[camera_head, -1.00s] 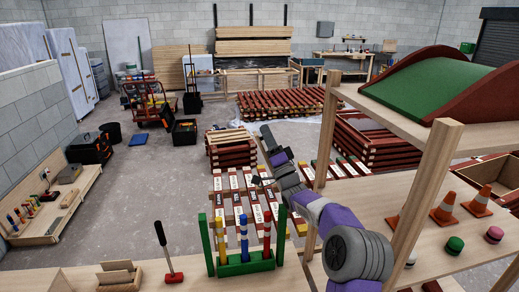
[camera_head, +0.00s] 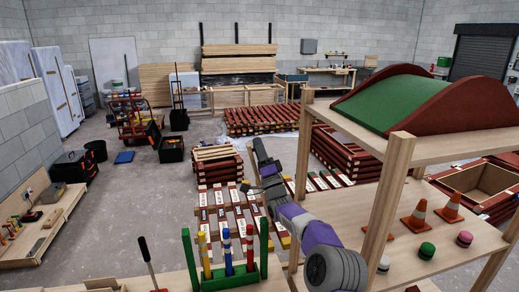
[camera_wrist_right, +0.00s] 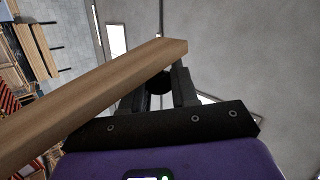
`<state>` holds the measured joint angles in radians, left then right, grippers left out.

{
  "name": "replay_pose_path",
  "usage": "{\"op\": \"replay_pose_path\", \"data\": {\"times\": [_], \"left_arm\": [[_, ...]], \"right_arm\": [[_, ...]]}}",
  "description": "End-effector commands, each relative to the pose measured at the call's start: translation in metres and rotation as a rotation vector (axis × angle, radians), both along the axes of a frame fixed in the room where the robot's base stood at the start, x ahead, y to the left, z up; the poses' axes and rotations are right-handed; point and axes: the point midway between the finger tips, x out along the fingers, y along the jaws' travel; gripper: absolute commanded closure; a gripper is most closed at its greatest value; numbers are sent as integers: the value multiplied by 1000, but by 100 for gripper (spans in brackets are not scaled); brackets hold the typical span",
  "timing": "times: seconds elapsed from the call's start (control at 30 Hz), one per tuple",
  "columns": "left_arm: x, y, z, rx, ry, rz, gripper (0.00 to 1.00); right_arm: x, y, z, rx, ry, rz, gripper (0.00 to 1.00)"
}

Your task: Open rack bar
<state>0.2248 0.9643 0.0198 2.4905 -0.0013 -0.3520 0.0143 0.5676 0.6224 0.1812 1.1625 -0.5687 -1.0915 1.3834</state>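A green rack (camera_head: 232,281) stands on the near wooden bench. I cannot tell which part is the rack bar. In the right wrist view the gripper's dark fingers (camera_wrist_right: 163,84) stand apart. A wooden beam (camera_wrist_right: 95,92) crosses close to them and hides part of them; I see nothing clearly gripped. My left gripper is out of view.
A wooden shelf unit (camera_head: 390,190) stands close at the right, with a green ramp (camera_head: 425,100), orange cones (camera_head: 416,217) and small round pieces. Reddish pallets lie beyond; open floor (camera_head: 110,215) is at left.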

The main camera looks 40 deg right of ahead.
Motion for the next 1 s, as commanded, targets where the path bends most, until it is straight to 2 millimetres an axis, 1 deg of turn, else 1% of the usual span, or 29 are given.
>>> {"op": "replay_pose_path", "data": {"times": [0.03, 0.1, 0.13, 0.43, 0.57, 0.8, 1.0], "left_arm": [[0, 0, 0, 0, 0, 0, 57], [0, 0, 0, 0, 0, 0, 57], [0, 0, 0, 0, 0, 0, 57], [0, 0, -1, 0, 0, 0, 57], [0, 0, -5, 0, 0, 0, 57], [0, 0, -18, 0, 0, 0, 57], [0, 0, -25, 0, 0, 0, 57]], "right_arm": [[0, 1, -1, 2, 0, 2, 65], [0, 1, -1, 2, 0, 2, 55], [0, 1, -1, 2, 1, 1, 51], [-1, 0, -1, 1, 1, 0, 51], [-6, 1, -7, 0, 1, 0, 51], [-30, 5, -31, 2, 3, 0, 51], [-47, 8, -47, 1, 2, 0, 51]]}}
